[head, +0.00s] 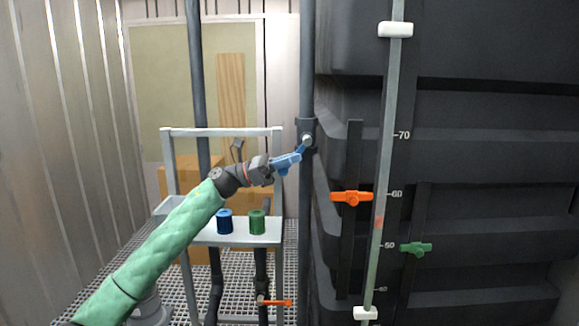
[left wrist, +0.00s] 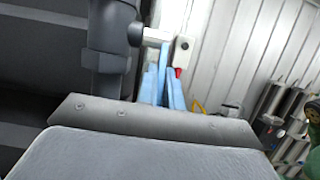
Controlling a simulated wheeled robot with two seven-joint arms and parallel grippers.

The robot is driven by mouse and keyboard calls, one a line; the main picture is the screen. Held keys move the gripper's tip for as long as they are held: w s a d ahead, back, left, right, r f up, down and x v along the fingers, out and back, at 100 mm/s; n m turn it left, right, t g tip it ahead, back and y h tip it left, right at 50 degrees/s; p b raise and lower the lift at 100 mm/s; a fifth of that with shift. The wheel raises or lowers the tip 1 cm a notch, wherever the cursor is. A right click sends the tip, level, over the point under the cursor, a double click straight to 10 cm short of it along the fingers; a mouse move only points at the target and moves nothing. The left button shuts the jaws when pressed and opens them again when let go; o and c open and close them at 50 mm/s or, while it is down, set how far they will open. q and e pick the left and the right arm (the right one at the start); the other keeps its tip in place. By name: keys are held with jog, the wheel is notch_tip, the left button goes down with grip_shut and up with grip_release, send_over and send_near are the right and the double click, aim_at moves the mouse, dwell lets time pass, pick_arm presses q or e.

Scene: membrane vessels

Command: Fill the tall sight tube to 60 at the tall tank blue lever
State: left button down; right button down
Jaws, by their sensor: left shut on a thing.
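The tall sight tube (head: 387,130) runs down the front of the dark tank (head: 470,60), beside marks 70, 60, 50 and a lowest one that is hard to read. A reddish float (head: 379,222) shows in it between 50 and 60, near the middle. The blue lever (head: 301,147) sits on a valve on the dark vertical pipe (head: 306,80) and slants down to the left. My left gripper (head: 288,162), with light blue fingers, is shut on the lever. The fingers also show in the left wrist view (left wrist: 161,86), below the white valve stem (left wrist: 155,35); they partly hide the lever.
An orange handle (head: 351,197) and a green handle (head: 416,247) sit on dark bars beside the tube. A pale rack (head: 225,131) holds a blue cup (head: 225,222) and a green cup (head: 257,222). An orange lever (head: 275,302) is low on another pipe.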

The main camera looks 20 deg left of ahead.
pick_arm(q)
jog(key=shift+f, duration=0.2)
jog(key=c, duration=1.5)
grip_release()
jog(key=shift+c, duration=0.2)
jog(key=shift+r, duration=0.1)
